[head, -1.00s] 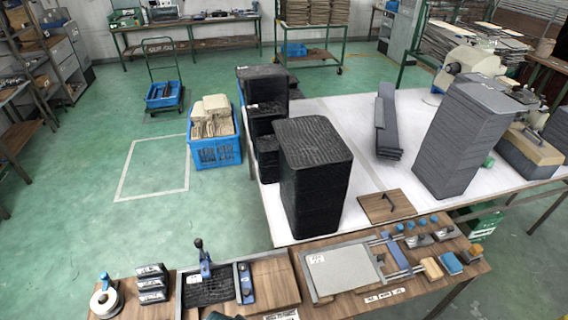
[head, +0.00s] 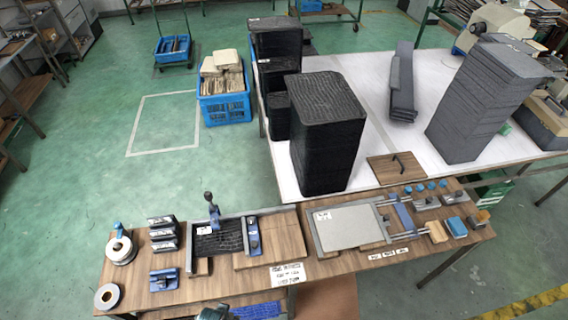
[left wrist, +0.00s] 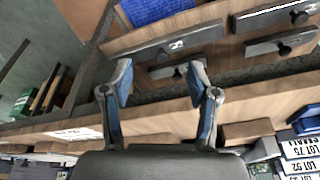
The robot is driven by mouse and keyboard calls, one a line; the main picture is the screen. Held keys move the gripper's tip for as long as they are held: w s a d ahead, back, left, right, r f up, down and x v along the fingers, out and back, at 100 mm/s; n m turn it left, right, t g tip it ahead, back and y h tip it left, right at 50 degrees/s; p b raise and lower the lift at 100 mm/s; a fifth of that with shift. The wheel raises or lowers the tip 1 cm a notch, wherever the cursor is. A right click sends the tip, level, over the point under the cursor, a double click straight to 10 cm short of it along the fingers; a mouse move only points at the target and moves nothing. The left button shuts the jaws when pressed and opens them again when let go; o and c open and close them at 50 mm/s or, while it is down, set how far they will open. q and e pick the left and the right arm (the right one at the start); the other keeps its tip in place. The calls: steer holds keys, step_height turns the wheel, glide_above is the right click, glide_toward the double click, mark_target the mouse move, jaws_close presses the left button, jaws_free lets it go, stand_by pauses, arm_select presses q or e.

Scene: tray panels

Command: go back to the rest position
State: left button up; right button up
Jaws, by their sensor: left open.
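My left gripper (left wrist: 160,82) shows in the left wrist view with its two blue-padded fingers spread apart and nothing between them. It is in front of a wooden bench edge (left wrist: 170,118). In the head view only a small dark part at the bottom edge may be mine, and the left fingers cannot be made out there. My right gripper is in neither view. Tall stacks of black tray panels (head: 326,130) and grey tray panels (head: 484,100) stand on the white table (head: 375,95).
The wooden workbench (head: 330,262) in front carries a clamp fixture (head: 217,238), a grey plate fixture (head: 346,228), tape rolls (head: 120,250) and small blocks. A blue crate (head: 225,106) with brown pieces stands on the floor. The green floor (head: 60,235) at the left is clear.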

arm_select(q)
steer(key=s+f+g+b, duration=0.1)
steer(key=s+f, duration=0.2)
steer(key=f, duration=0.7)
steer(key=s+f, duration=0.3)
steer(key=f, duration=0.6)
steer(key=s+a+f, duration=0.1)
steer(key=s+f, duration=0.5)
steer(key=s, duration=0.1)
steer(key=s+a+f+g+b, duration=0.1)
steer(key=s+a+f, duration=0.1)
steer(key=s+f, duration=0.5)
steer(key=shift+s+a+f, duration=0.25)
steer(key=shift+s+f, duration=0.05)
steer(key=shift+s, duration=0.25)
